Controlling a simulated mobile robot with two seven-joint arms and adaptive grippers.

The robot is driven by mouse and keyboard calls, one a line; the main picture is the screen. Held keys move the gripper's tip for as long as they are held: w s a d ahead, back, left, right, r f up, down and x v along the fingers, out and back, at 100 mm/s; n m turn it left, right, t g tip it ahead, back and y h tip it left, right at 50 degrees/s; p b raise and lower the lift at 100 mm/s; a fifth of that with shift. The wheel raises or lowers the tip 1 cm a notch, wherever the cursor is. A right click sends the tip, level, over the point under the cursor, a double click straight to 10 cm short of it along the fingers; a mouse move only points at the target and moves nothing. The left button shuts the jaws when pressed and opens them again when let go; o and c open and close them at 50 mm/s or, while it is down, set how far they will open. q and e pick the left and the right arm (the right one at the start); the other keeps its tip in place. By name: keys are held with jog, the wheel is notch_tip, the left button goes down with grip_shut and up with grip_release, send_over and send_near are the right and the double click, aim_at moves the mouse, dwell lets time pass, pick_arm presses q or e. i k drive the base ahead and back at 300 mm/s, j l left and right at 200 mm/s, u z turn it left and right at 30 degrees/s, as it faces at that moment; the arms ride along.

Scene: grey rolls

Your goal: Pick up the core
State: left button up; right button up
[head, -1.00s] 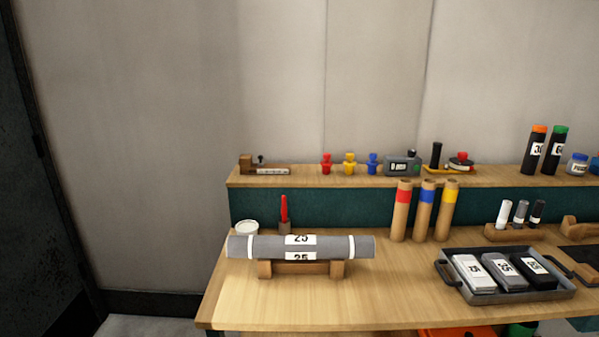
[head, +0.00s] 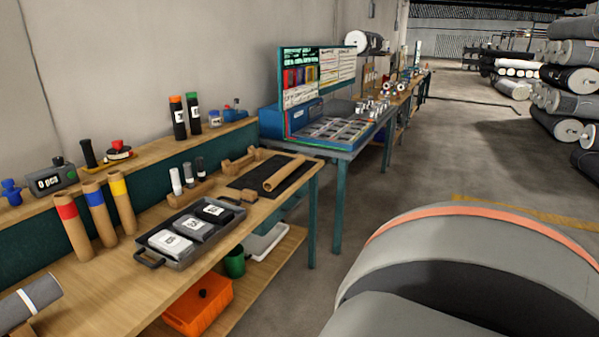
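Three upright cardboard cores stand on the wooden bench (head: 172,293) in the head view: one with a red band (head: 74,236), one with a blue band (head: 101,215) and one with a yellow band (head: 124,207). A plain tan core (head: 285,173) lies on a black mat (head: 246,184) at the bench's far end. I cannot tell which of these the task means. Part of a grey roll with a white band (head: 28,304) shows at the lower left. Neither of my grippers is in view.
A dark tray (head: 150,256) with labelled packs sits mid-bench. A shelf ledge (head: 150,155) with bottles runs behind. An orange bin (head: 198,305) is underneath. A blue sorting station (head: 330,130) stands beyond the bench. Stacked rolls (head: 570,80) are at right; the aisle floor (head: 450,130) is clear.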

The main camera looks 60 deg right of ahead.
aim_at(271, 183)
jog(key=z, duration=1.8)
